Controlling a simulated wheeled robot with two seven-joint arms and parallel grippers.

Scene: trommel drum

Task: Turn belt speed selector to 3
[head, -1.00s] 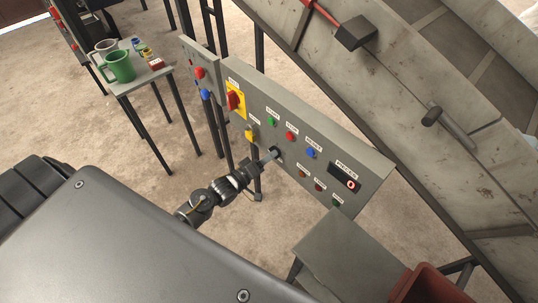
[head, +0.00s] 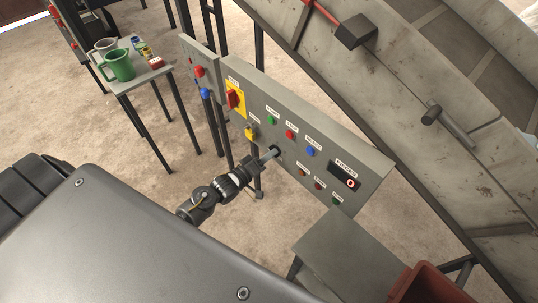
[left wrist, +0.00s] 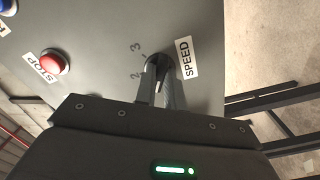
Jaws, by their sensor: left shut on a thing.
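The belt speed selector (left wrist: 157,61) is a dark round knob on the grey control panel (head: 312,135), beside the white SPEED label (left wrist: 187,58). The numbers 3 (left wrist: 135,47) and 2 (left wrist: 136,77) show to its left in the left wrist view, with a small tick near the 3. My left gripper (head: 270,156) reaches the panel face from the lower left. Its fingers, also in the left wrist view (left wrist: 159,80), are shut on the selector and hide much of it. I cannot tell exactly which number the knob points to. My right gripper is not in view.
Near the selector are a blue button (head: 310,152), a red STOP button (left wrist: 54,62), a green button (head: 271,120) and a yellow switch (head: 250,132). A side table (head: 143,79) with mugs stands at upper left.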

